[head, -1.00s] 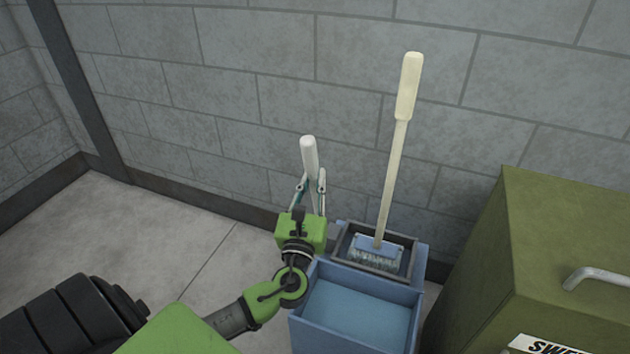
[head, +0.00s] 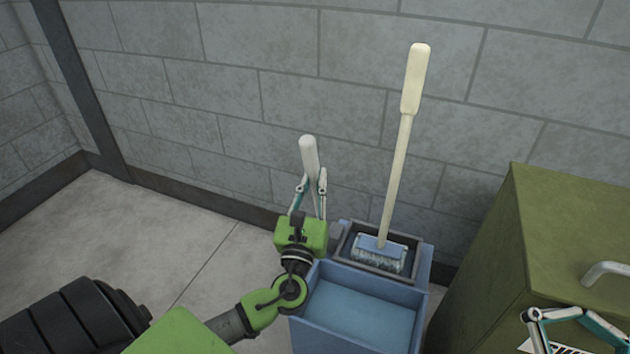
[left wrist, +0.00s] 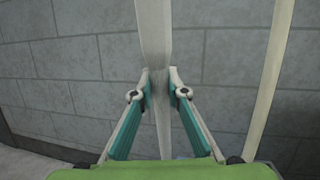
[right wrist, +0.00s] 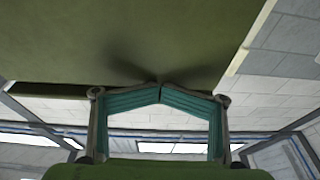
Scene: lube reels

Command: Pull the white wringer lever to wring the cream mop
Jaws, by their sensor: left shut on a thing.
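The white wringer lever (head: 309,157) rises beside the left of the wringer in the head view; its lower part is hidden behind my gripper. My left gripper (head: 310,185) is shut on it. In the left wrist view the lever (left wrist: 153,35) runs between the closed pads (left wrist: 161,90). The cream mop (head: 398,165) leans slightly right, its blue-grey head (head: 379,252) in the dark-framed wringer (head: 345,243) on the blue bucket (head: 362,283). My right gripper (head: 578,313) is at the lower right; in the right wrist view its fingertips (right wrist: 160,88) meet, empty.
An olive-green cabinet (head: 535,225) with a grey handle (head: 606,270) stands right of the bucket, in front of or below my right gripper. A grey block wall (head: 220,90) is close behind. The floor (head: 150,235) at left is clear.

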